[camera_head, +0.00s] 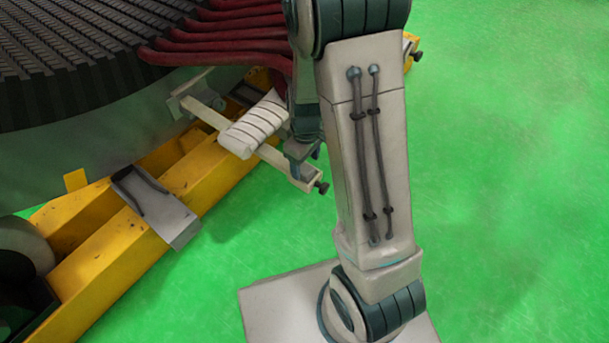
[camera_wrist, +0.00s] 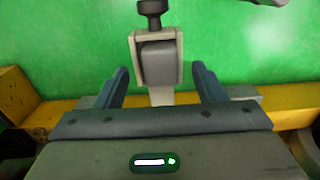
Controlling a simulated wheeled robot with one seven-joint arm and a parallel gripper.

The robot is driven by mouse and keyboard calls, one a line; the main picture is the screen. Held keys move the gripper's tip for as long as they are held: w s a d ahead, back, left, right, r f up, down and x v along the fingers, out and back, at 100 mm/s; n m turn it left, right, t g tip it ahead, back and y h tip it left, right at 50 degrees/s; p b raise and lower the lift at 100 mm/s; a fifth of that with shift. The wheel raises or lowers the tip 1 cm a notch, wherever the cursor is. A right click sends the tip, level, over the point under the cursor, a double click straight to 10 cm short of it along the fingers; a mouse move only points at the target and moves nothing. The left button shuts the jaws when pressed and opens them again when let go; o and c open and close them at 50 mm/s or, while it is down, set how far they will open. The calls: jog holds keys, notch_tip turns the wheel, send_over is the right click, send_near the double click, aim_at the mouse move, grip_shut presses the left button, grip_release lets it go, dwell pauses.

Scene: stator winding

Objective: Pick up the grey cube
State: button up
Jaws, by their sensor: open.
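In the wrist view, a grey block (camera_wrist: 159,64), which looks like the grey cube, sits inside a pale bracket with a dark knob at its far end. My gripper (camera_wrist: 160,70) is open, with one blue-grey finger on each side of the block and bracket. Gaps show between the fingers and the bracket, and nothing is held. In the head view, my gripper (camera_head: 303,152) is beside the end of the pale bar.
The pale bar (camera_head: 274,158) carries a white ribbed block (camera_head: 253,124) close to my gripper. Yellow beams (camera_head: 140,245) run beneath the large dark stator (camera_head: 60,60). Red cables (camera_head: 215,38) hang above. The green floor (camera_head: 510,170) at right is clear.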

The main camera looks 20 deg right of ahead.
notch_tip(320, 180, down, 2)
jog(key=shift+f+b, duration=0.25)
jog(key=shift+b, duration=0.1)
jog(key=shift+r, duration=0.1)
jog(key=c, duration=1.1)
jog(key=shift+r, duration=0.15)
